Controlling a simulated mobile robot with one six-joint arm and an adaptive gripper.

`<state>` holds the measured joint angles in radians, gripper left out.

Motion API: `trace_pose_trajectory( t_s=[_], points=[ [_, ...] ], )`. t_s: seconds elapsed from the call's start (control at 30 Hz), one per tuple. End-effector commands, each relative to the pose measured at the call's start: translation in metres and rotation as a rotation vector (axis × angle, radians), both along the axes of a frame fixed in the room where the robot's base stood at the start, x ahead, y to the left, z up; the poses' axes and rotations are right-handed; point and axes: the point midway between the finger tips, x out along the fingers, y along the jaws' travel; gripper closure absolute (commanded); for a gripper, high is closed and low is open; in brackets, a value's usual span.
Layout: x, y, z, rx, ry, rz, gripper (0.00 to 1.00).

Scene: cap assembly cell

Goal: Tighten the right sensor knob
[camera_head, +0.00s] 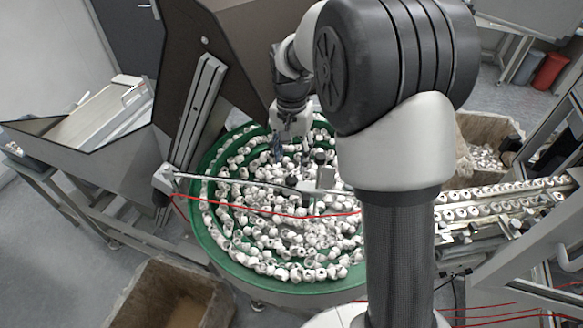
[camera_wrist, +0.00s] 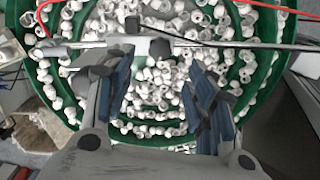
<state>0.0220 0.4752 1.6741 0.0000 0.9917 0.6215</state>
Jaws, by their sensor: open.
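A thin metal sensor bar (camera_head: 245,182) crosses over the green bowl, and it also shows in the wrist view (camera_wrist: 225,43). A dark knob (camera_wrist: 160,48) sits on the bar, just beyond and between my fingertips in the wrist view. A second dark piece (camera_wrist: 132,25) stands by the bar to its left. A dark knob-like part (camera_head: 320,157) shows near the bar's light bracket (camera_head: 325,179) in the head view. I cannot tell which is the right sensor knob. My gripper (camera_head: 291,158) points down at the bar, its blue-padded fingers (camera_wrist: 160,64) apart and empty.
The green bowl (camera_head: 215,247) holds many white caps. A cap conveyor (camera_head: 500,202) stands at right, a brown bin (camera_head: 135,293) at lower left. My arm hides the bowl's right side.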

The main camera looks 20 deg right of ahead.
Motion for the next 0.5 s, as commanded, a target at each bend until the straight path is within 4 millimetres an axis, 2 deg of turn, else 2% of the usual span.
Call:
trace_pose_trajectory(
  t_s=[0.1, 0.2, 0.5],
  points=[
    [0.001, 0.0, 0.021, 0.0, -0.004, 0.0, 0.49],
    [0.001, 0.0, 0.032, 0.0, -0.001, 0.0, 0.49],
    [0.0, 0.0, 0.04, 0.0, 0.0, 0.0, 0.49]
  ],
)
